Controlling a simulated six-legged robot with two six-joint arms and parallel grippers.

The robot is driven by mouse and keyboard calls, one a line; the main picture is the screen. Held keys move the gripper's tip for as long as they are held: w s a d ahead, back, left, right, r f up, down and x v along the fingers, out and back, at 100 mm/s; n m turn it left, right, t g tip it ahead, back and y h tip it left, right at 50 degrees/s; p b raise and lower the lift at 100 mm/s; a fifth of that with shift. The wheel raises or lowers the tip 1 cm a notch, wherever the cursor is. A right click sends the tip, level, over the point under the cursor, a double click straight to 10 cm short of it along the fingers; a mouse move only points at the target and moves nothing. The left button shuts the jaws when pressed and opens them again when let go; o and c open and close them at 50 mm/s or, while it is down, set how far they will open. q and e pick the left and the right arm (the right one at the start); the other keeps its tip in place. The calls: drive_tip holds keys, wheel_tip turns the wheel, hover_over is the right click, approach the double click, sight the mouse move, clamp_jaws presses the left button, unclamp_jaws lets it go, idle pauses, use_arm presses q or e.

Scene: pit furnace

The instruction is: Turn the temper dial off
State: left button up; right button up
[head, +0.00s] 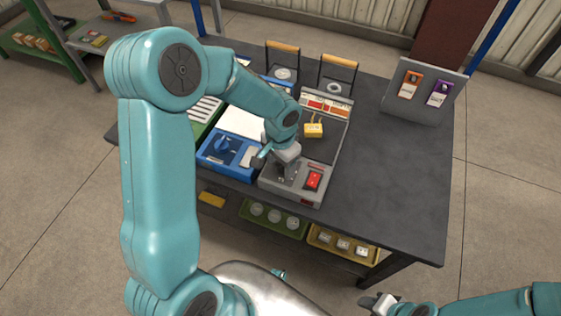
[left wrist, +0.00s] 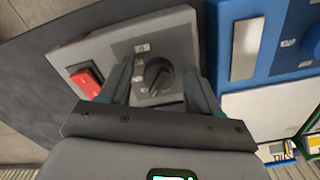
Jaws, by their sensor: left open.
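A dark round dial (left wrist: 158,75) with small pale labels around it sits on the sloped face of a grey control unit (left wrist: 190,32). I take it for the temper dial, though its label is too small to read. My left gripper (left wrist: 160,70) is open, with one finger on either side of the dial. I cannot tell whether the fingers touch it. In the head view my left gripper (head: 284,172) is over the front of the grey unit (head: 305,199) and hides most of the dial. My right gripper (head: 379,303) is low at the bottom, away from the table.
A red rocker switch (head: 313,180) is close beside the dial. A blue unit (head: 210,160) with a blue dial (head: 223,145) adjoins on the left. A yellow padlock-like block (head: 313,130) stands behind.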

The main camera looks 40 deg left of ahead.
use_arm(q)
drive_tip(key=c, duration=1.1)
drive_tip(key=shift+o, duration=0.3)
drive_tip(key=n+b, duration=0.2)
drive_tip(key=b, duration=0.1)
drive_tip(key=shift+w+d+f+n, duration=0.1)
drive_tip(key=shift+f+n, duration=0.1)
drive_tip(key=shift+n, duration=0.2)
drive_tip(key=n+b, duration=0.3)
drive_tip(key=shift+r, duration=0.1)
drive_tip(key=shift+r+n+b, duration=0.15)
drive_tip(key=shift+n+b, duration=0.5)
drive_tip(key=shift+n, duration=0.45)
drive_tip(key=o, duration=1)
drive_tip(key=shift+o, duration=0.2)
